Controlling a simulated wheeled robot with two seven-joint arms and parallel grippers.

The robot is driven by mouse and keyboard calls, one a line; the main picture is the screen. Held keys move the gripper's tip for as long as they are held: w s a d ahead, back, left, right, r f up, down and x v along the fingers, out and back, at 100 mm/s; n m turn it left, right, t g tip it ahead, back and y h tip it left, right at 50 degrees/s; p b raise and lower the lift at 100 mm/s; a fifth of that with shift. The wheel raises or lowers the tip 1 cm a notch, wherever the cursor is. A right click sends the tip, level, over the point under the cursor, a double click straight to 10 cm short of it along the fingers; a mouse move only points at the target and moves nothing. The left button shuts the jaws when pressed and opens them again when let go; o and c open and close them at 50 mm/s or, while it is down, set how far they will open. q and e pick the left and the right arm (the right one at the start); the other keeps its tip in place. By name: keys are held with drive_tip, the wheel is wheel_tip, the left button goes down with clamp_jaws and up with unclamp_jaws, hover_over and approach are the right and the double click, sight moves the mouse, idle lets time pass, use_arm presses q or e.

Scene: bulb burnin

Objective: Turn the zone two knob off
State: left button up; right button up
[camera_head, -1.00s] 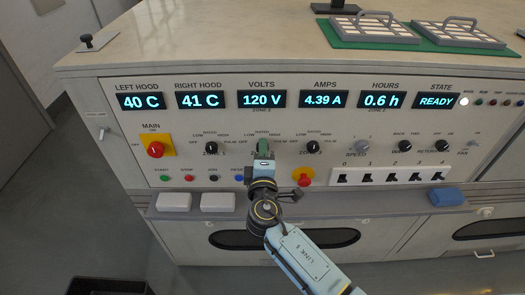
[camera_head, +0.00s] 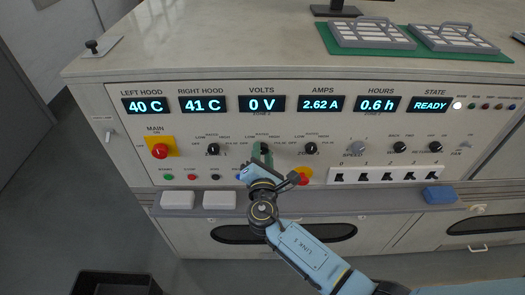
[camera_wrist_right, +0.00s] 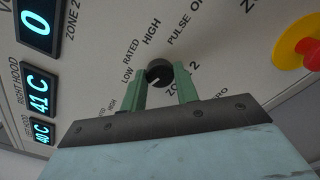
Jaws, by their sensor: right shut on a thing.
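The zone two knob (camera_wrist_right: 158,72) is a round black knob on the pale panel. In the right wrist view it sits between the two green fingers of my right gripper (camera_wrist_right: 162,82), which is shut on it. A pale mark shows on the knob; I cannot tell exactly which setting it points at. In the head view my right gripper (camera_head: 262,158) reaches the panel below the VOLTS display (camera_head: 262,104), and the fingers mostly hide the knob. That display reads 0 V. The AMPS display (camera_head: 321,104) reads 2.62 A. My left gripper is not in view.
The zone one knob (camera_head: 213,149) and zone three knob (camera_head: 310,148) stand close on either side. A red button (camera_head: 304,176) is just right of my wrist. The red main switch (camera_head: 159,151) is at left. White blocks (camera_head: 219,200) lie on the ledge below.

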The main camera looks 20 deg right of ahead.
drive_tip(key=shift+n, duration=0.6)
drive_tip(key=o, duration=1)
drive_tip(key=v, duration=1.3)
drive_tip(key=shift+s, duration=0.2)
